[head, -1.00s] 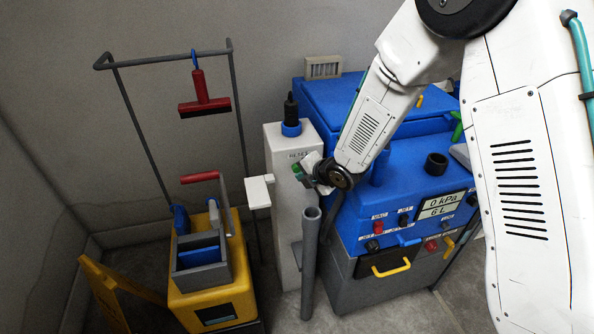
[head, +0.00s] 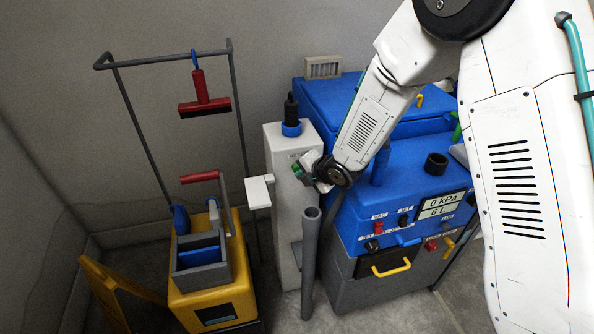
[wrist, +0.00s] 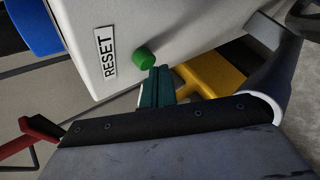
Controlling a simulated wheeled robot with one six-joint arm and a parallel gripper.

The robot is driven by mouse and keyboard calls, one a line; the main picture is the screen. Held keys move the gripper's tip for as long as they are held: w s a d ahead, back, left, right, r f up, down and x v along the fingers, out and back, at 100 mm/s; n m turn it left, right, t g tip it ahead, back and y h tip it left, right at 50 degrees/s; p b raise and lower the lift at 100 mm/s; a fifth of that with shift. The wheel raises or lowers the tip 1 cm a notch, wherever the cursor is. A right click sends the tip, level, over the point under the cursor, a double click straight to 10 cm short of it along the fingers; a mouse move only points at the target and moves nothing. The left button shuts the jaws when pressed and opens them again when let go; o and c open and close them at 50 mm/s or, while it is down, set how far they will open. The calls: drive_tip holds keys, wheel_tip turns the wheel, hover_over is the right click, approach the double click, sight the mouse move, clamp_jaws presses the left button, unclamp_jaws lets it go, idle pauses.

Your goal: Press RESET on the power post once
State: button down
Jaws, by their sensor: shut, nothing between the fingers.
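The white power post (head: 284,215) stands upright left of the blue machine. In the wrist view, its white face (wrist: 185,25) carries a RESET label (wrist: 106,51) and a round green button (wrist: 144,58) beside it. My gripper (wrist: 157,86) is shut and empty, its teal fingers just below the button in that view. The fingertips look very near the button; I cannot tell whether they touch it. In the head view, my gripper (head: 301,170) is at the upper right of the post's front and partly covers the label.
The blue machine (head: 348,98), with a gauge panel and knobs, stands close on the right. A grey upright tube (head: 309,265) stands before the post. A yellow bucket cart (head: 207,284) is at left, with a red squeegee (head: 205,100) hanging above on a grey frame.

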drive_tip(key=shift+w+a, duration=0.15)
drive_tip(key=shift+w, duration=0.35)
idle(0.8)
drive_tip(key=shift+s+d, duration=0.25)
drive_tip(key=shift+s, duration=0.6)
drive_tip(key=shift+s+d, duration=0.25)
drive_tip(key=shift+s, duration=0.55)
drive_tip(key=shift+s+d, duration=0.2)
drive_tip(key=shift+s, duration=0.65)
drive_tip(key=shift+s+d, duration=0.25)
drive_tip(key=shift+s, duration=0.55)
